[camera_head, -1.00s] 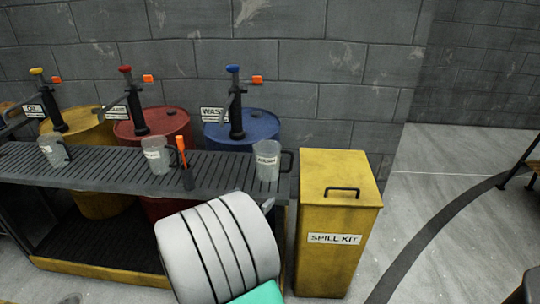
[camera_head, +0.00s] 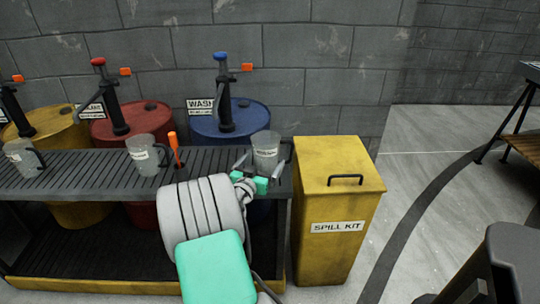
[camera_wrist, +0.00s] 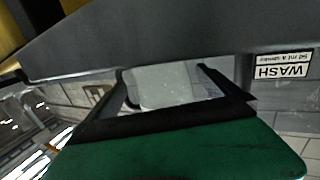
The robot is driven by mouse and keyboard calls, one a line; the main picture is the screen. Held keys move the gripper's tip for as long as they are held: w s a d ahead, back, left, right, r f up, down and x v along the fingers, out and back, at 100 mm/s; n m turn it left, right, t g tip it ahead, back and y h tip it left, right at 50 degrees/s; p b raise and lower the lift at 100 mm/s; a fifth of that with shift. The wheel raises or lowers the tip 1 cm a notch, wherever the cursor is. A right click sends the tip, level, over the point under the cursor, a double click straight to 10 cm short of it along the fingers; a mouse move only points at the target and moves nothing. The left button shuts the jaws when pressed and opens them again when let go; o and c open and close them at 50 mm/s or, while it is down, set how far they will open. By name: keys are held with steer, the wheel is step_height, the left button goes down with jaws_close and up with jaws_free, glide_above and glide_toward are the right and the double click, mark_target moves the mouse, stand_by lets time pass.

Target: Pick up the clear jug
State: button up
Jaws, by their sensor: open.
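Three translucent jugs with white labels and dark handles stand on the slatted bench (camera_head: 95,176). The right jug (camera_head: 265,150) is upright near the bench's right end, its handle to the right. The middle jug (camera_head: 146,155) and left jug (camera_head: 20,158) stand farther left. My gripper (camera_head: 259,164) is open and low in front of the right jug, its fingers pointing toward it. In the wrist view, a pale translucent shape, likely this jug (camera_wrist: 165,88), shows between the dark fingers. Whether the fingers touch it cannot be told.
A yellow spill kit bin (camera_head: 336,205) stands right of the bench. Blue (camera_head: 230,121), red (camera_head: 135,124) and yellow (camera_head: 42,128) drums with pumps stand behind it. An orange upright tool (camera_head: 174,145) stands beside the middle jug. A dark stool (camera_head: 510,262) is at lower right.

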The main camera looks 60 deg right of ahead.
steer(key=d, duration=0.2)
steer(key=shift+w+d, duration=0.1)
steer(key=shift+d, duration=0.3)
steer(key=shift+c, duration=0.2)
steer(key=c, duration=1.4)
steer(key=shift+c, duration=0.4)
